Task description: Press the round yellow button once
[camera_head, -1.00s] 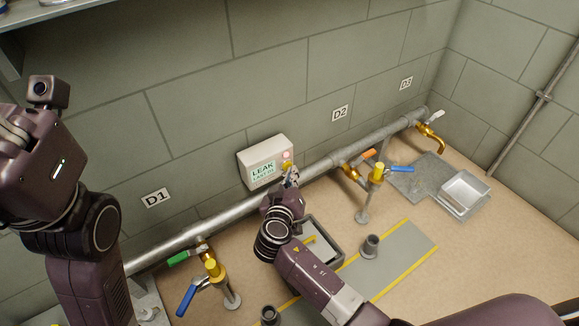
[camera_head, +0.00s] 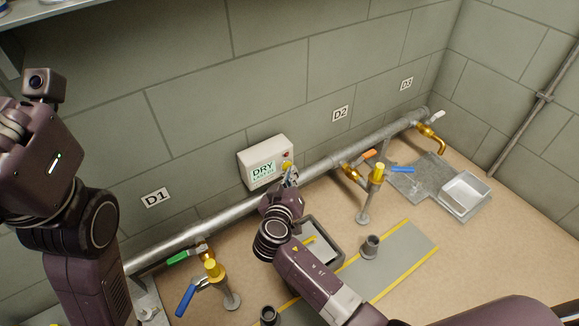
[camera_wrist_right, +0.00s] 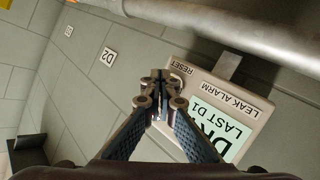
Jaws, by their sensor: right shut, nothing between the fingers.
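The white alarm box (camera_head: 267,160) is on the wall behind the pipe, and its display (camera_head: 263,172) reads "DRY". A small yellow button (camera_head: 287,165) shows at the right of its face, below a dark red lamp (camera_head: 286,153). My right gripper (camera_head: 290,174) is shut and empty, its tips at the button; I cannot tell whether they touch it. In the right wrist view, the shut fingertips (camera_wrist_right: 160,78) cover the button's place beside the "RESET" label. The display (camera_wrist_right: 215,132) shows there too. My left arm is at the left edge; its finger state is unclear.
A grey pipe (camera_head: 235,213) runs along the wall below the box. Taps with green, blue and orange handles branch from it. A black-rimmed tray (camera_head: 337,257) lies beside my right wrist. A metal basin (camera_head: 465,194) stands at the right.

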